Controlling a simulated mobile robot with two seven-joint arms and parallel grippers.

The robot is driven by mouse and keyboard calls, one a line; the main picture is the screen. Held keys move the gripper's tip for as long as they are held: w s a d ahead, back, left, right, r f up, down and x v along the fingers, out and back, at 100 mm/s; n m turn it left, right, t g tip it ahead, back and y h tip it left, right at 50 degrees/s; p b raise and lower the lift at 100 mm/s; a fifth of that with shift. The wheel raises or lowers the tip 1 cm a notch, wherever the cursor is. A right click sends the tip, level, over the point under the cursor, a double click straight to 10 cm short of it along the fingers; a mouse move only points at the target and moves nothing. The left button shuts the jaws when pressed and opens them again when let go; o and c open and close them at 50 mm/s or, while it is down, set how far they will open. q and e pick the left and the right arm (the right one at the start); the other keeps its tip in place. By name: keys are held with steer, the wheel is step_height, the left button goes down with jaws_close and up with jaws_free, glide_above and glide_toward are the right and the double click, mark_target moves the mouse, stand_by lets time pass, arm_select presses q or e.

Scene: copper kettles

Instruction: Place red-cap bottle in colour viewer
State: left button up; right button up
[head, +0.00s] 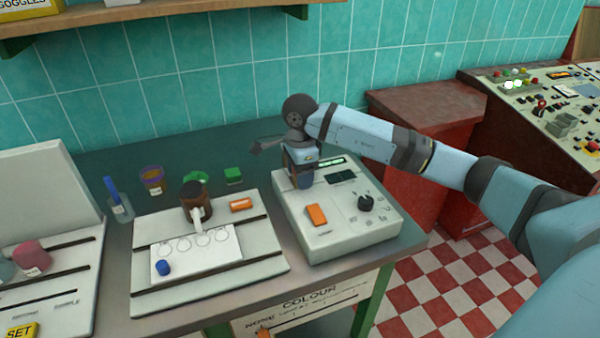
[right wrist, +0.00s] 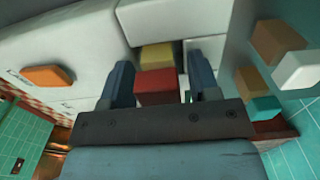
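The colour viewer (head: 345,232) is a pale box at the right of the bench with an orange switch and a black knob. My right gripper (head: 303,178) points down over its back left part. In the right wrist view a red block-like cap (right wrist: 155,85) lies between my right gripper's fingers (right wrist: 161,85). A narrow gap shows between the cap and the finger on the right, so the gripper looks open around it. The bottle body is hidden below the cap, and how deep it sits in the viewer cannot be told. My left gripper is out of view.
Left of the viewer is a pale tray (head: 270,266) with a brown vessel (head: 196,205) and a blue cap (head: 163,268). A green-capped item (head: 233,175) and a purple-orange pot (head: 153,180) stand behind it. The tiled wall is close behind; a red cabinet (head: 425,115) stands right.

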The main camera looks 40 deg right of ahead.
steer(key=shift+r, duration=0.3)
step_height(320, 180, up, 12)
steer(key=shift+f+p, duration=0.15)
steer(key=shift+p, duration=0.3)
stand_by(0.4)
